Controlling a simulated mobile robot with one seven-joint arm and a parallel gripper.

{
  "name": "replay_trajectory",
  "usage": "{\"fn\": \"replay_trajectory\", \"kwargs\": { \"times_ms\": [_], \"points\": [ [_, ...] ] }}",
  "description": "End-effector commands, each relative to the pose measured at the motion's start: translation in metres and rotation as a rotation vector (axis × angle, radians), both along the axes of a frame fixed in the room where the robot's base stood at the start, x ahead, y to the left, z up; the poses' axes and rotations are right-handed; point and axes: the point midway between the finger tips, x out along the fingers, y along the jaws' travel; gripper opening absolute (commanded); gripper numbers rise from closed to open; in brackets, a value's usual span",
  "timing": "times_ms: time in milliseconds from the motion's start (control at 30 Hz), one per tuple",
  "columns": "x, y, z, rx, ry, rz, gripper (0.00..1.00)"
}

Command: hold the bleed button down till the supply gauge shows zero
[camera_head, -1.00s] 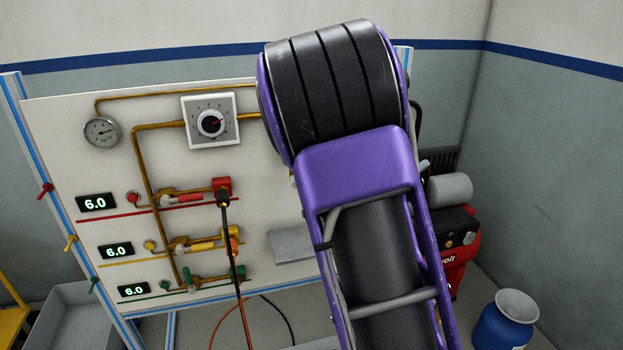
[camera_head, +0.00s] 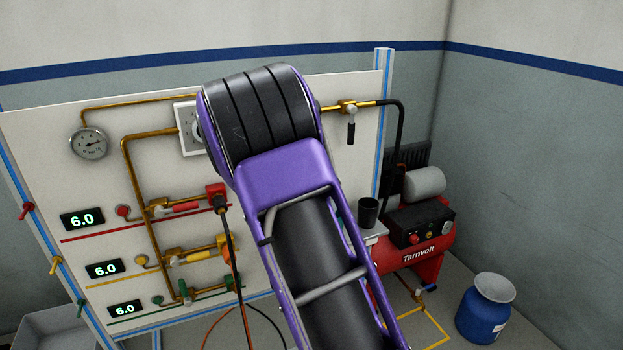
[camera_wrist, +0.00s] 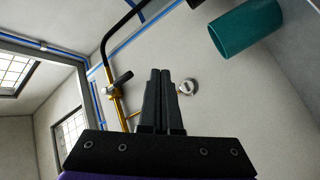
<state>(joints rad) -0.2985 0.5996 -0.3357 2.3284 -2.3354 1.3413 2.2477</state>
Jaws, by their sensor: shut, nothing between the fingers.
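My gripper does not show in the head view, where my purple arm hides the middle of the panel. In the wrist view my gripper (camera_wrist: 160,72) is shut and empty, its fingertips pointing toward the panel. A small round silver fitting (camera_wrist: 188,87) shows just right of the fingers, apart from them in the picture; it may be the bleed button, but I cannot read a label. A round dial gauge (camera_head: 89,142) is at the panel's upper left; its reading is too small to tell. I cannot tell whether it is the supply gauge.
The panel (camera_head: 60,185) carries brass pipes, colored valves and displays reading 6.0. A black-handled valve (camera_head: 350,125) sits right of my arm and also shows in the wrist view (camera_wrist: 122,80). A teal cylinder (camera_wrist: 245,30) is nearby. A red compressor (camera_head: 420,250) and blue drum (camera_head: 485,310) stand right.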

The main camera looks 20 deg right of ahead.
Motion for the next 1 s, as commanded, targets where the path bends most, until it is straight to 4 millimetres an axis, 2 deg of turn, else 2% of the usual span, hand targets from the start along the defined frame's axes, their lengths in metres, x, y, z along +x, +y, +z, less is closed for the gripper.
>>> {"fn": "replay_trajectory", "kwargs": {
  "times_ms": [267, 433, 800, 1000],
  "points": [
    [0.0, 0.0, 0.0, 0.0, 0.0, 0.0, 0.0],
    [0.008, 0.0, 0.002, -0.001, -0.001, 0.0, 0.0],
    [0.058, 0.002, 0.002, -0.002, 0.0, 0.0, 0.0],
    [0.079, 0.002, -0.002, 0.0, -0.001, -0.002, 0.0]
  ]
}}
